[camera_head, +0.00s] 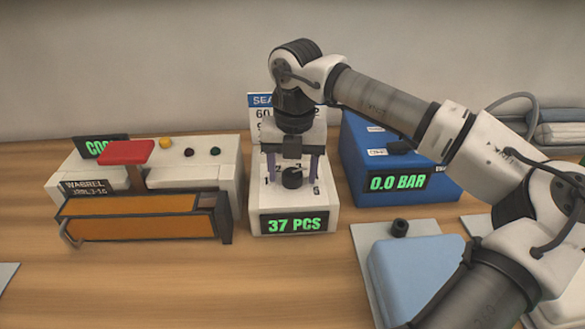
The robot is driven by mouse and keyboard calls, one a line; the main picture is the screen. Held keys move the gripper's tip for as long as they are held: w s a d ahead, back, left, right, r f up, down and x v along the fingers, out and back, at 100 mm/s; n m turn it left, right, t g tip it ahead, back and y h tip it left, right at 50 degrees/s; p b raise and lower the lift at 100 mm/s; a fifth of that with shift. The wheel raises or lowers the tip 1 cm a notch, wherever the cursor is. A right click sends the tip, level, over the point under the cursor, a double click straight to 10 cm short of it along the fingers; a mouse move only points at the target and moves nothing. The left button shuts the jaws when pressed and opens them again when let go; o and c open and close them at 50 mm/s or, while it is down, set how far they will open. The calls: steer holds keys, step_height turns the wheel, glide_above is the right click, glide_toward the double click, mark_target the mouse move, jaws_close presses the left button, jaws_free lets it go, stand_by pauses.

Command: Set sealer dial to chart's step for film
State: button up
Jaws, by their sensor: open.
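A black dial (292,179) sits on the white panel of a small box (255,225) whose green display reads "37 PCS". Numbers ring the dial, including what look like 1, 2 and 3; the pointer's setting is too small to tell. My gripper (292,168) points down over the dial, its two fingers apart on either side of it; I cannot tell whether they touch it. A chart (260,101) stands behind, headed "SEA…", with "60" below; my wrist hides most of it. A machine with a red handle (126,152) and orange front bar stands left, labelled roughly "WABREL".
A blue box (353,150) reading "0.0 BAR" stands close on the right. A light-blue cushion-like item (410,265) and a black cap (399,228) lie on a grey plate at the front right. Bare wood lies at front centre.

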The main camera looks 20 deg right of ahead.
mark_target(294, 173)
steer(key=shift+r, duration=0.1)
step_height(294, 173, up, 14)
steer(key=shift+d+f, duration=0.15)
steer(key=shift+f, duration=0.05)
steer(key=shift+s, duration=0.1)
stand_by(0.3)
